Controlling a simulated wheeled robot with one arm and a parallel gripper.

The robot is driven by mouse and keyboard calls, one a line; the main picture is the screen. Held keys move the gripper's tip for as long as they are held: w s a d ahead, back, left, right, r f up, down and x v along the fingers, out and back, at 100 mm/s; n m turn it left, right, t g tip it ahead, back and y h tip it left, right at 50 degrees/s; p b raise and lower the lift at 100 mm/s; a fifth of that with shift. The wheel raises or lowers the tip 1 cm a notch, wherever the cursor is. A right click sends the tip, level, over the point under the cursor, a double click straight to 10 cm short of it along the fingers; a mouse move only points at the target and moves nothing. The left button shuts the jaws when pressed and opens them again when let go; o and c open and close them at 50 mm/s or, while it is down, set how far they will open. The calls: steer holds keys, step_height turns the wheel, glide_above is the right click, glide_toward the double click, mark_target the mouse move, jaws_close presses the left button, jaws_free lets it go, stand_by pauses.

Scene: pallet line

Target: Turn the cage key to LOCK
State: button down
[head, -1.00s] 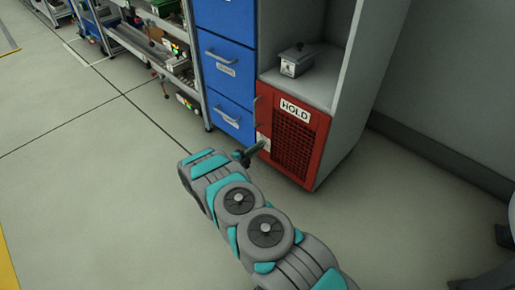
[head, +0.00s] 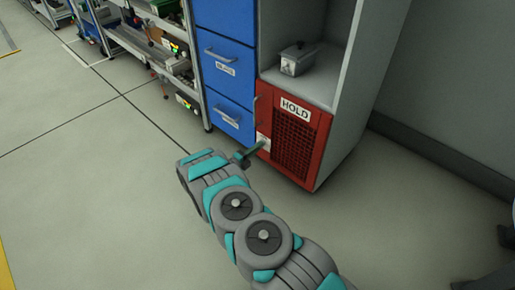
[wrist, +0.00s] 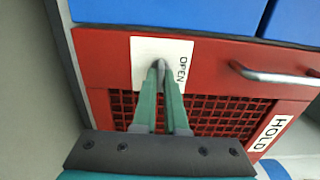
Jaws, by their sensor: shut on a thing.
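The red cage door (head: 291,135) with a mesh panel and a HOLD sign stands at the lower right of the cabinet in the head view. In the wrist view, a white plate (wrist: 183,50) on the red door (wrist: 105,55) reads OPEN beside the key (wrist: 159,65). My gripper (wrist: 160,75) is shut on the key, its two green fingers meeting at the plate. The fingers hide most of the key, so its angle cannot be told. In the head view my gripper (head: 257,147) reaches the door's left edge.
A metal handle (wrist: 270,75) sticks out from the red door beside the plate. Blue drawers (head: 229,75) stand left of the cage. A small grey box (head: 297,59) sits on the shelf above. The floor to the left is clear.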

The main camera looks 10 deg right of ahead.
steer(key=c, duration=1)
jaws_free()
steer(key=shift+o, duration=0.2)
steer(key=v, duration=0.7)
steer(key=shift+s+a, duration=0.25)
steer(key=shift+a, duration=0.05)
steer(key=shift+w, duration=0.1)
